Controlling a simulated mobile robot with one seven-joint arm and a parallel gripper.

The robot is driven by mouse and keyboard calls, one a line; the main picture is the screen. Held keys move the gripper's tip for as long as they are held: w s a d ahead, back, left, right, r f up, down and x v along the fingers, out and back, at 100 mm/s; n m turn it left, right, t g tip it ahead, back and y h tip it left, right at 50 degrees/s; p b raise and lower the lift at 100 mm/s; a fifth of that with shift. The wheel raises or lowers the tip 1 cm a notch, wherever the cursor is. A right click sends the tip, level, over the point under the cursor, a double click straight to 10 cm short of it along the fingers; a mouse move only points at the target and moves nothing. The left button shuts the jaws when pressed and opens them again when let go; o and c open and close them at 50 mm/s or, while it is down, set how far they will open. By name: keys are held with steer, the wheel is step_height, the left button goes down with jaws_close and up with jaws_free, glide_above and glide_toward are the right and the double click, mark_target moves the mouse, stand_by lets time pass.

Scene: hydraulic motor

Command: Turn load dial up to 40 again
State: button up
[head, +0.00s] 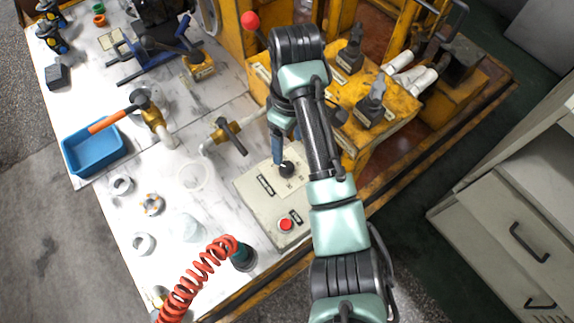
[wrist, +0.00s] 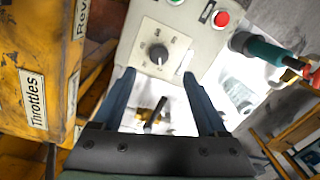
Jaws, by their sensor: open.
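The load dial (head: 287,168) is a dark round knob on the grey-white control box (head: 248,188). In the wrist view, the dial (wrist: 158,53) sits on a light panel with small markings around it, too small to read. My gripper (head: 277,160) is over the control box at the dial, with blue fingers pointing down. In the wrist view, my gripper (wrist: 158,75) is open and empty, its fingers spread to the left and right of the dial's line. I cannot tell whether a finger touches the dial.
A red button (head: 286,225) is on the same box; a green button (wrist: 175,2) shows in the wrist view. A valve with a dark handle (head: 230,137) stands left of the box. A coiled red hose (head: 197,277) is in front. Yellow throttle machinery (head: 372,108) is at right.

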mark_target(287, 167)
step_height(287, 167, down, 9)
steer(key=shift+s+a+f, duration=0.1)
steer(key=shift+a+f, duration=0.05)
jaws_close()
stand_by(0.5)
